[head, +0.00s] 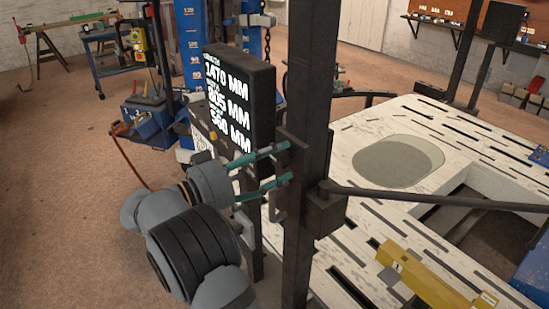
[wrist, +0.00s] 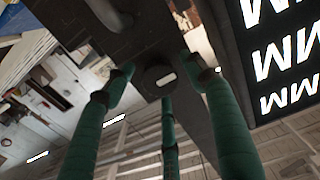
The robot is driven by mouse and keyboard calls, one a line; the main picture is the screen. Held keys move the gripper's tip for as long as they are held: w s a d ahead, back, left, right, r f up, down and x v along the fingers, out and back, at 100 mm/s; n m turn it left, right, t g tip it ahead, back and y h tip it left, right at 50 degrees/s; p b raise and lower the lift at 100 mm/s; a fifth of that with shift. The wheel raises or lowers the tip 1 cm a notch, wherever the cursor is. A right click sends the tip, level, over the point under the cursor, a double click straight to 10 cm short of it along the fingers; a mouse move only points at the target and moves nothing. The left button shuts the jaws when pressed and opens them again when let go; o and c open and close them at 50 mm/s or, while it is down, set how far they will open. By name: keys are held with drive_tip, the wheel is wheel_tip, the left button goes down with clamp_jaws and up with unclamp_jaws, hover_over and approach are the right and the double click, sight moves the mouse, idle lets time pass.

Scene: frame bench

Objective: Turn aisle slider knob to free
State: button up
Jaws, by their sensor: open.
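A dark round knob (wrist: 157,82) with a short white mark on its face shows in the wrist view, mounted on a dark plate (wrist: 130,45). My gripper (wrist: 160,76) has teal fingers spread around the knob, one at the left, one at the right and one below it. I see gaps between the side fingers and the knob; contact with the lower finger cannot be told. In the head view my gripper (head: 287,163) reaches to the dark upright post (head: 307,150) from the left, open. The knob cannot be made out there.
A black display panel (head: 240,95) with white millimetre readings stands close beside my fingers. A dark horizontal bar (head: 430,199) runs right from the post. A pale slotted bench (head: 400,125) with a yellow tool (head: 430,278) lies to the right. Open floor (head: 60,190) lies left.

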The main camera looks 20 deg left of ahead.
drive_tip(key=shift+w+d, duration=0.1)
drive_tip(key=shift+w, duration=0.05)
drive_tip(key=shift+c, duration=0.7)
drive_tip(key=c, duration=1)
